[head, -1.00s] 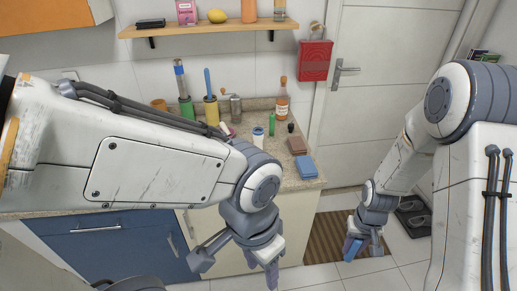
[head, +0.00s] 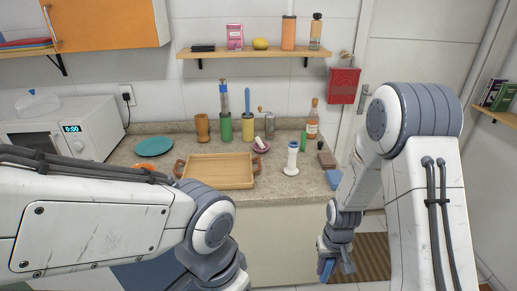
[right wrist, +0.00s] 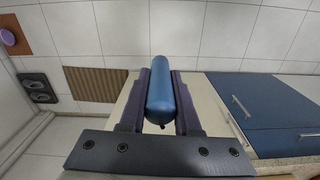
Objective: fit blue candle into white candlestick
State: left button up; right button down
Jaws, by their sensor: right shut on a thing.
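The blue candle (right wrist: 161,92) lies between the two fingers of my right gripper (right wrist: 160,90), which is shut on it in the right wrist view. In the head view my right gripper (head: 329,266) hangs low in front of the counter, at the right, and the blue candle (head: 326,268) shows small at its tip. The white candlestick (head: 291,160) stands upright on the counter, up and left of the right gripper and well apart from it. It has a round base and a bluish band near its top. My left gripper is below the picture edge; only its arm shows.
A wooden tray (head: 218,170) lies left of the candlestick. Green (head: 226,128) and yellow (head: 248,129) holders, a bottle (head: 312,120) and a green item (head: 304,142) stand behind. A blue block (head: 333,179) lies at the counter's right edge. A shelf (head: 262,53) hangs above.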

aim_at(293, 148)
jog(key=u, duration=0.1)
jog(key=i, duration=0.9)
